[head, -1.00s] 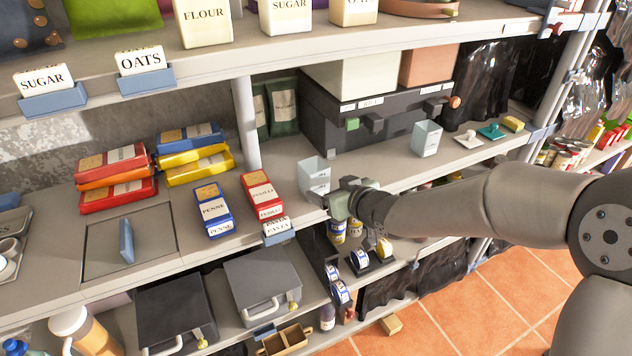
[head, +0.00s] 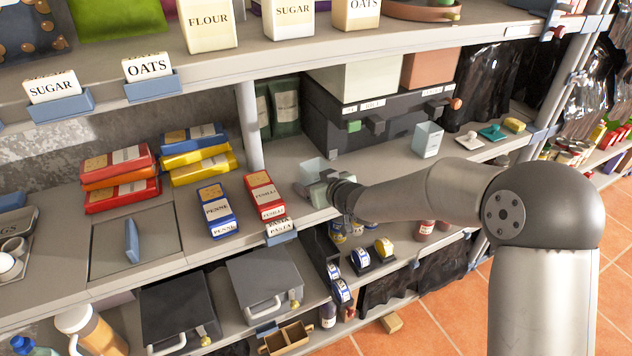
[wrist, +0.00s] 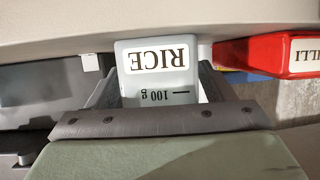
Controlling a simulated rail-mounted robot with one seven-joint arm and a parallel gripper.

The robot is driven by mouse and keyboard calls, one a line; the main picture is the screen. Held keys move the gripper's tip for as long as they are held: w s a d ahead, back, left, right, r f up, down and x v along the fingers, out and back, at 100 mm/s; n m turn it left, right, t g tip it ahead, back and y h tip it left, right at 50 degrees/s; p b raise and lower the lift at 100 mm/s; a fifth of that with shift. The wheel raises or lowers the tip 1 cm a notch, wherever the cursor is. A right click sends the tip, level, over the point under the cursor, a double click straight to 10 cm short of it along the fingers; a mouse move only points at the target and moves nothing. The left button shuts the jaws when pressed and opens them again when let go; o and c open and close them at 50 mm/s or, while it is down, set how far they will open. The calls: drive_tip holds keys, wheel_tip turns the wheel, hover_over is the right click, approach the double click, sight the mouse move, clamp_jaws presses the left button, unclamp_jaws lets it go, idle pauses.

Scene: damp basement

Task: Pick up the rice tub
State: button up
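The rice tub (head: 312,170) is a small pale, see-through container at the front of the middle shelf (head: 385,165), right of the red fusilli pack. In the wrist view the tub (wrist: 185,72) shows upside down, with a RICE label and a 100 g mark. My gripper (head: 326,189) is at the tub's near side. In the wrist view the fingers of my gripper (wrist: 158,88) stand spread, one on each side of the tub. I see no clear squeeze on it. The tub's lower part is hidden by my gripper in the head view.
A red fusilli pack (head: 264,195) and a blue penne pack (head: 215,210) lie just left of the tub. A similar pale tub (head: 428,140) stands farther right. A dark drawer box (head: 350,140) is behind. The upper shelf (head: 290,55) overhangs the back.

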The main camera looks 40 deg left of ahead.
drive_tip(key=c, duration=0.8)
